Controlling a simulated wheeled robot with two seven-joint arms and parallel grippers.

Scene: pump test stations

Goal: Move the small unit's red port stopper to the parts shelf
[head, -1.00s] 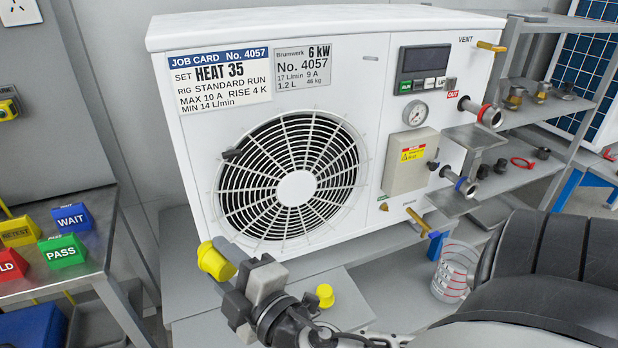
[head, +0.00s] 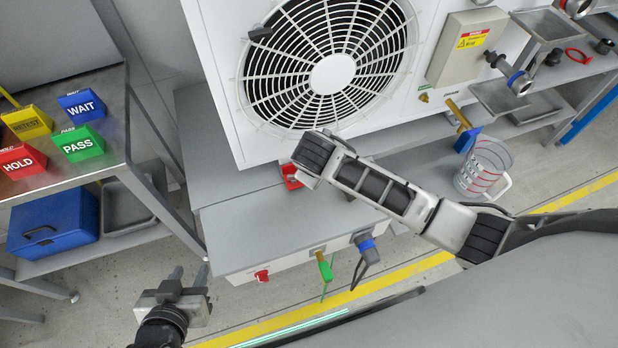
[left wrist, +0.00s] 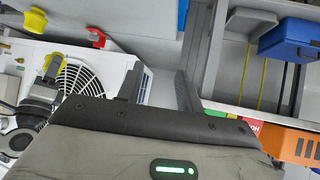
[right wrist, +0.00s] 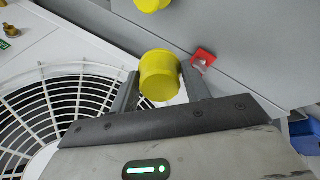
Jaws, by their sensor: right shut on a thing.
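A low unit (head: 235,238) with a grey top stands before the big fan unit. Its white front carries a small red stopper-like knob (head: 262,275), a green-handled valve (head: 325,268) and a blue-collared fitting (head: 366,246). A separate red piece (head: 291,178) sits behind, beside my right gripper (head: 305,160); it also shows in the right wrist view (right wrist: 204,56). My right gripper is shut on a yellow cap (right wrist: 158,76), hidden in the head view. My left gripper (head: 190,275) is open and empty, left of the low unit. Grey shelving (head: 590,73) stands at right.
The fan unit (head: 222,85) stands behind. A measuring jug (head: 482,165) stands at right. A side table (head: 112,165) at left holds coloured sign blocks, with a blue box (head: 55,225) below.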

